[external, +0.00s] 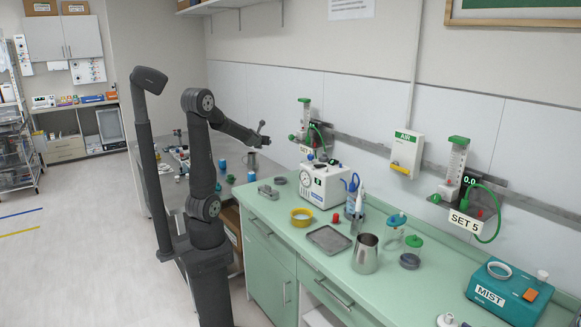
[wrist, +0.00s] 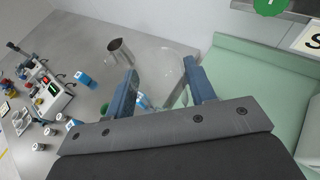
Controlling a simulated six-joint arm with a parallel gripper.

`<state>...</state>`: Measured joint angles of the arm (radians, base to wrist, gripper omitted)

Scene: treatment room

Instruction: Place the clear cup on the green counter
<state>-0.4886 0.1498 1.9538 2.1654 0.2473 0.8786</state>
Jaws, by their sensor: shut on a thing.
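The clear cup (wrist: 163,76) shows faintly in the wrist view, between the two blue fingers of my gripper (wrist: 160,72). The fingers are apart, on either side of the see-through cup, and shut on it. In the external view my gripper (external: 262,134) is above the grey table, near its border with the counter; the cup cannot be made out there. The green counter (external: 274,215) runs from mid-picture to the lower right; in the wrist view it (wrist: 265,85) lies to the right of the gripper.
On the counter stand a white device (external: 325,183), a yellow ring (external: 301,217), a grey tray (external: 329,239) and a steel pitcher (external: 365,254). On the grey table (wrist: 80,30) are a metal cup (wrist: 119,52) and several small bottles.

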